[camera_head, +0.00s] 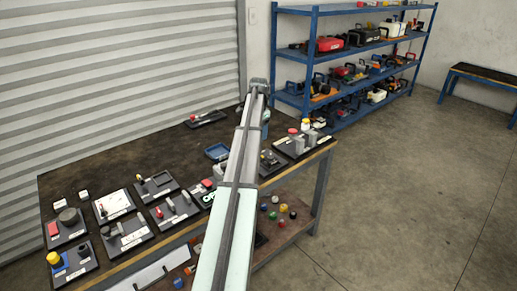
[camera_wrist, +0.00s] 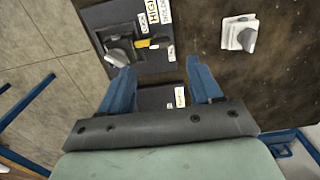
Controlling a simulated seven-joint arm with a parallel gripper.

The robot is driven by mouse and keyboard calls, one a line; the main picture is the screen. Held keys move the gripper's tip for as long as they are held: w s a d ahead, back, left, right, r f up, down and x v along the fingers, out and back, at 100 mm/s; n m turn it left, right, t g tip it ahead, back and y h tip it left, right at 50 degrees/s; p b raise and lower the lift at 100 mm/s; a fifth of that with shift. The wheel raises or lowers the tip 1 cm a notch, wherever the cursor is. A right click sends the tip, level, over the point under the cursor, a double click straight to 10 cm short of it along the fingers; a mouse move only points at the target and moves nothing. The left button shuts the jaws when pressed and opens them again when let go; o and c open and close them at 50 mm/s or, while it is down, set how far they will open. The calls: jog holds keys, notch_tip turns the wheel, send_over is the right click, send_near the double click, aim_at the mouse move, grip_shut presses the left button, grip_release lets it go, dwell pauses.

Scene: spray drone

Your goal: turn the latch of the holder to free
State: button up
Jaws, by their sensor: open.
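My gripper (camera_wrist: 161,68) is open, with its two blue fingers apart and nothing between them in the wrist view. Beyond the left fingertip is a dark panel (camera_wrist: 104,17) with a grey knob (camera_wrist: 118,57), a yellow piece (camera_wrist: 146,43) and small white labels. The left fingertip appears close to the knob, but I cannot tell whether they touch. I cannot tell for certain which part is the holder's latch. In the head view, my arm covers part of the table and most of the gripper.
A white plate with a grey knob (camera_wrist: 240,37) lies to the right in the wrist view. The workbench (camera_head: 100,173) carries several dark panels with fixtures at its left front. A blue shelf rack (camera_head: 309,62) stands behind.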

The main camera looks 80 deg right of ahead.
notch_tip(320, 180, down, 9)
dwell(0.4)
jog(key=c, duration=1)
